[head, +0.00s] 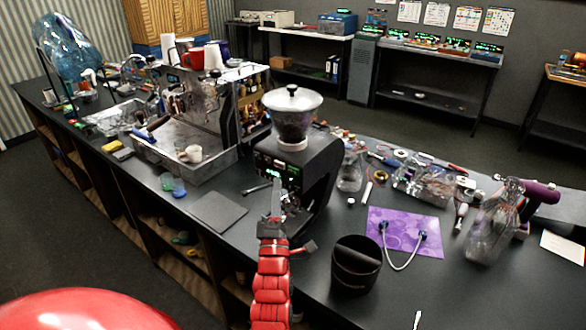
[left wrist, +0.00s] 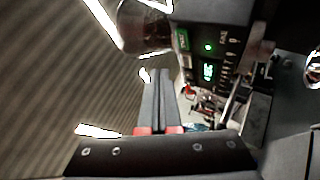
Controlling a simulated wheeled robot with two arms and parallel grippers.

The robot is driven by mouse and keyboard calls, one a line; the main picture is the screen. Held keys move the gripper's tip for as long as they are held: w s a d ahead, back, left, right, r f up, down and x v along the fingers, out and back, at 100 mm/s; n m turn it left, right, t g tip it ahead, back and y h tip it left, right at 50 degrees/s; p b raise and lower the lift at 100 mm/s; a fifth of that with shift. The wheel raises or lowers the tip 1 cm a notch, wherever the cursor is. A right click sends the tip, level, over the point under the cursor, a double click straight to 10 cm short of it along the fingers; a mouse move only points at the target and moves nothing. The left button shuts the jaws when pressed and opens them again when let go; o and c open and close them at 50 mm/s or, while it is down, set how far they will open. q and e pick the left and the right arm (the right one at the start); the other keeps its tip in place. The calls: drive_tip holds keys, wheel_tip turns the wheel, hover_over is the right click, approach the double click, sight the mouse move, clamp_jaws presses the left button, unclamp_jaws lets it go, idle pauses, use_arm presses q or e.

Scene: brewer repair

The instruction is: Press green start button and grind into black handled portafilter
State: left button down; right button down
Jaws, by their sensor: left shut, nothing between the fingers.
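The black grinder (head: 318,165) with a metal hopper lid (head: 292,100) stands on the counter at the middle of the head view. Its front panel has small lit indicators; the left wrist view shows a green light (left wrist: 208,47) and a green display (left wrist: 207,72). My left gripper (head: 276,184) is upright in front of the grinder, shut and empty. In the left wrist view its closed fingers (left wrist: 158,72) are left of the panel, seemingly apart from it. A dark handle (head: 257,188) shows left of the gripper; I cannot tell if it is the portafilter's. The grinder's lower front is partly hidden. My right gripper is out of view.
An espresso machine (head: 190,135) stands to the left, with a flat dark mat (head: 217,211) between. A black knock box (head: 355,265), a purple sheet (head: 405,228) with a cable, and glass flasks (head: 493,225) crowd the counter to the right.

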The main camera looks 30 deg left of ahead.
sight(294, 171)
use_arm(q)
drive_tip(key=shift+w+d+b, duration=0.2)
drive_tip(key=shift+w+b, duration=0.65)
drive_tip(key=shift+w, duration=0.9)
idle(0.7)
drive_tip(key=shift+w+b, duration=0.4)
drive_tip(key=shift+b, duration=0.25)
